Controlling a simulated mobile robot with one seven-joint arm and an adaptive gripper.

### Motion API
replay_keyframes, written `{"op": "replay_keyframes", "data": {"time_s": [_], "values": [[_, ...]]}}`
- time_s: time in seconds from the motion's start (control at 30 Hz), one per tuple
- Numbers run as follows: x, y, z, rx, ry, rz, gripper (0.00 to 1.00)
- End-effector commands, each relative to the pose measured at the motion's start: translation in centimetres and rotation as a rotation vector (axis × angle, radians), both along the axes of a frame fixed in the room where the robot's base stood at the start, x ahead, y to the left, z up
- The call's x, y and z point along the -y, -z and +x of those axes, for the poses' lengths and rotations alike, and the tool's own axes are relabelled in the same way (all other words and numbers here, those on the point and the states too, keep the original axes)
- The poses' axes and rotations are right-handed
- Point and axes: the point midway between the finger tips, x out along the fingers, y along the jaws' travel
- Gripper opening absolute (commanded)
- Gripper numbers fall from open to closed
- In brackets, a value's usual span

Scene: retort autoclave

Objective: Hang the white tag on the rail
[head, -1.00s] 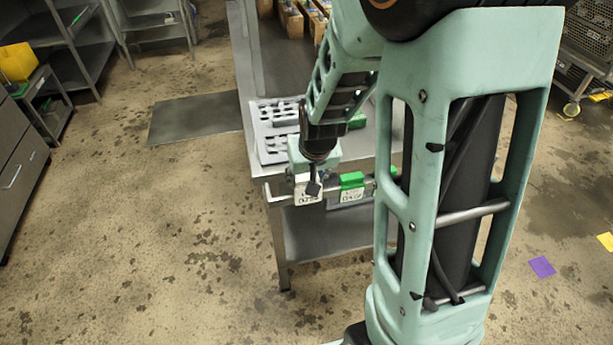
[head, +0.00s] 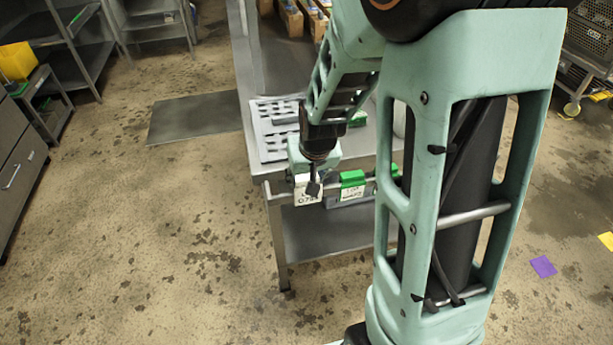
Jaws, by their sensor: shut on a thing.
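The white tag (head: 308,193) with dark print is in my gripper (head: 313,187), at the front left corner of the steel table in the head view. My gripper is shut on it; the fingers and wrist cover part of the tag. The rail (head: 283,201) runs along the table's front edge. The tag is in front of the rail's left part; I cannot tell whether it touches the rail. A tag with a green top (head: 352,185) hangs on the rail just right of the white tag. Another green piece (head: 394,170) shows farther right, partly behind my arm.
A perforated light tray (head: 268,140) lies on the table behind my gripper. Wooden boxes (head: 290,18) stand farther back. A lower shelf (head: 325,237) is under the table. The floor left of the table is clear around a dark mat (head: 195,117).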

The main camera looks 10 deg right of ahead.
Motion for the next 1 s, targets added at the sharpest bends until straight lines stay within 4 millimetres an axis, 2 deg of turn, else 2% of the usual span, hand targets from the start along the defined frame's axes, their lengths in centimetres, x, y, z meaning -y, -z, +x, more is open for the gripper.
{"op": "replay_keyframes", "data": {"time_s": [1.0], "values": [[0.0,2.4,-0.1,-0.005,0.000,0.000,0.26]]}}
